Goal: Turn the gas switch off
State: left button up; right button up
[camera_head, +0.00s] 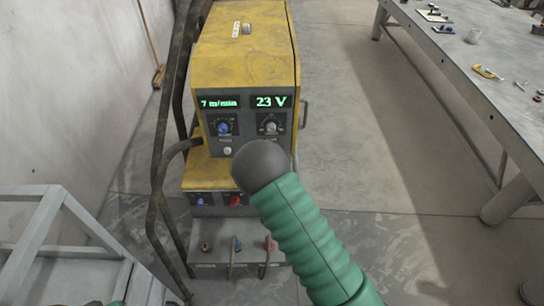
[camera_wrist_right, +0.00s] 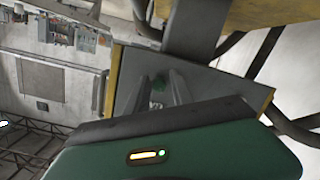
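The yellow and grey welding machine (camera_head: 245,60) stands upright in the head view. Its front has a blue knob (camera_head: 223,128), a grey knob (camera_head: 270,127), and lower down another blue knob (camera_head: 200,199) and a red knob (camera_head: 236,199). No readable label shows which control is the gas switch. My green right arm reaches in front of the machine, and its dark rounded end hides part of the front. In the right wrist view, my right gripper (camera_wrist_right: 162,84) has its fingers apart, pointing at a dark panel with a small green part (camera_wrist_right: 159,83). Contact cannot be told.
A grey metal frame (camera_head: 60,225) stands at lower left. A grey workbench (camera_head: 470,60) with several small tools stands at right. The floor between machine and bench is clear.

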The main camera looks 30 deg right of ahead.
jog(key=shift+o, duration=1.1)
jog(key=shift+w+r, duration=0.1)
jog(key=shift+r, duration=0.05)
jog(key=p+v, duration=0.3)
jog(key=v, duration=1.3)
jog(key=shift+s+a, duration=0.25)
jog(key=shift+s, duration=0.1)
